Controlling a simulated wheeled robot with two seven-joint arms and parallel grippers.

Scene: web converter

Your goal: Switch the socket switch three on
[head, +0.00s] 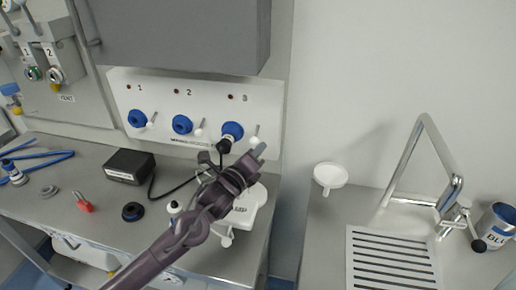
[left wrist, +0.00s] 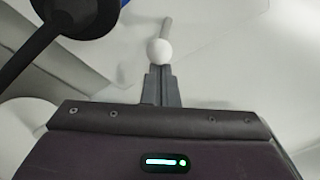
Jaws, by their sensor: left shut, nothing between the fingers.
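A white wall panel (head: 205,97) carries three blue sockets numbered 1, 2 and 3, each with a white lever switch at its lower right. Switch three (head: 255,136) is a thin white lever with a ball end, which points down in the head view. My left gripper (head: 259,150) is shut and empty, with its tips just below that ball. In the left wrist view the white ball (left wrist: 160,52) is right at the fingertips (left wrist: 160,72); I cannot tell whether they touch. My right gripper is not in view.
A black cable runs from the plug to a black box (head: 129,166) on the grey bench. A white device (head: 247,208) stands under my left gripper. A grey cabinet (head: 180,35) overhangs the panel. A sink drainer (head: 390,258) is at the right.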

